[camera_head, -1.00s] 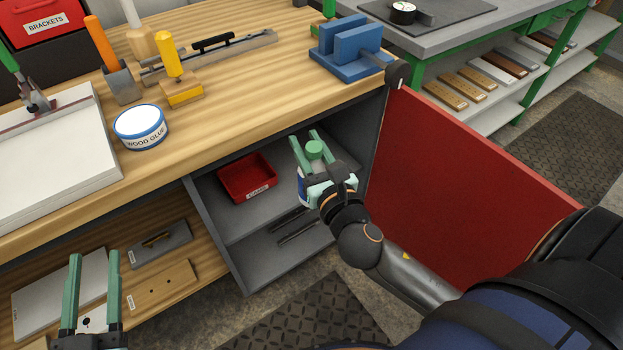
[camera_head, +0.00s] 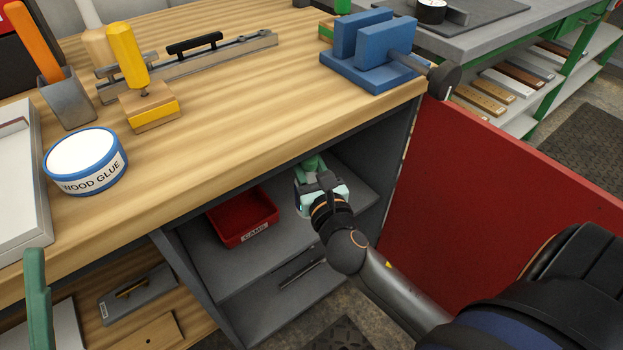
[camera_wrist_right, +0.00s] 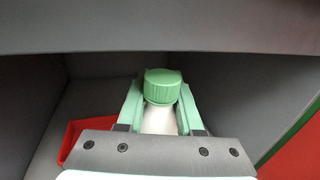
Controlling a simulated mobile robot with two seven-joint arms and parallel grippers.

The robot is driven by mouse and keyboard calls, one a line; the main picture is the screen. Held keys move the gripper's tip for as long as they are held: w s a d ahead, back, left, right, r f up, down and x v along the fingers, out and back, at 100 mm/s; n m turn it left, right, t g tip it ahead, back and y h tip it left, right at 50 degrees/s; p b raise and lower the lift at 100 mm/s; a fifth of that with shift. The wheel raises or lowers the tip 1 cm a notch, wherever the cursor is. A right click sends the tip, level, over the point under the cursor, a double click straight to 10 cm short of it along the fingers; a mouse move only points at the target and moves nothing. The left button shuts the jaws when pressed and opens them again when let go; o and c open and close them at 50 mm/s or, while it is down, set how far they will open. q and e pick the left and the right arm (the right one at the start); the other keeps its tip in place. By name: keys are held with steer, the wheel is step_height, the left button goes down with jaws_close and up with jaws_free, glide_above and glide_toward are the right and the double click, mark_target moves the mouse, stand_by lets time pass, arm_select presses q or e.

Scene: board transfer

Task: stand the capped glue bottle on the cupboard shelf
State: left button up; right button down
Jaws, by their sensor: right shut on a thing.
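The glue bottle (camera_wrist_right: 158,120) is white with a green ribbed cap (camera_wrist_right: 163,85). In the right wrist view it is between the two green fingers of my right gripper (camera_head: 311,165), which is shut on it. In the head view the gripper and bottle are at the cupboard opening, just under the bench edge and above the upper grey shelf (camera_head: 197,258). The gripper hides most of the bottle there, and I cannot tell if its base touches the shelf. One green finger of my left gripper (camera_head: 38,300) shows at the lower left.
A red bin (camera_head: 240,218) labelled CAMS stands on the shelf left of the bottle. The red cupboard door (camera_head: 470,190) is open on the right. The bench top (camera_head: 230,110) overhangs the opening; a wood glue tub (camera_head: 86,162) and a blue vise (camera_head: 368,50) stand on it.

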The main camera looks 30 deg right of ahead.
arm_select(q)
step_height(320, 180, down, 10)
steer(key=d+b, duration=0.1)
steer(key=b, duration=0.8)
steer(key=shift+w+f+n+g, duration=0.15)
steer(key=shift+f+n+g, duration=0.05)
steer(key=shift+n+g, duration=0.1)
arm_select(e)
steer(key=w+d+f, duration=0.8)
steer(key=w+f, duration=0.2)
steer(key=f, duration=0.2)
steer(key=shift+f, duration=0.2)
steer(key=shift+f+b, duration=0.2)
steer(key=shift+b, duration=0.1)
steer(key=c, duration=0.6)
jaws_free()
steer(key=shift+o, duration=0.2)
